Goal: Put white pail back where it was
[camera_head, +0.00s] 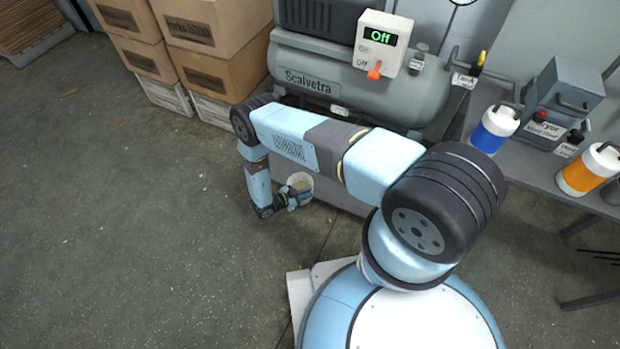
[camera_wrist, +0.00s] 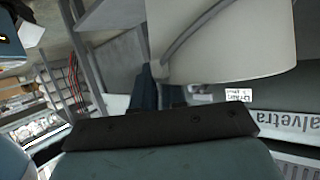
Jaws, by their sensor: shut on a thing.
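The white pail (camera_head: 301,181) is small in the head view, beside the lower front of the compressor. Something yellowish shows inside its rim. My gripper (camera_head: 293,196) is at the pail's near side and is shut on it. The arm reaches left and bends down to it. In the wrist view the white pail (camera_wrist: 225,45) is large and cream coloured, with a grey handle curving across it. My gripper (camera_wrist: 162,88) meets its lower left edge there. The exact grip on the pail is partly hidden.
A grey compressor (camera_head: 345,83) labelled Scalvetra stands behind the pail, with an Off control box (camera_head: 382,42) on top. Cardboard boxes (camera_head: 200,45) are stacked at back left. A bench (camera_head: 530,165) at right holds blue and orange jugs. The floor (camera_head: 140,230) at left is clear.

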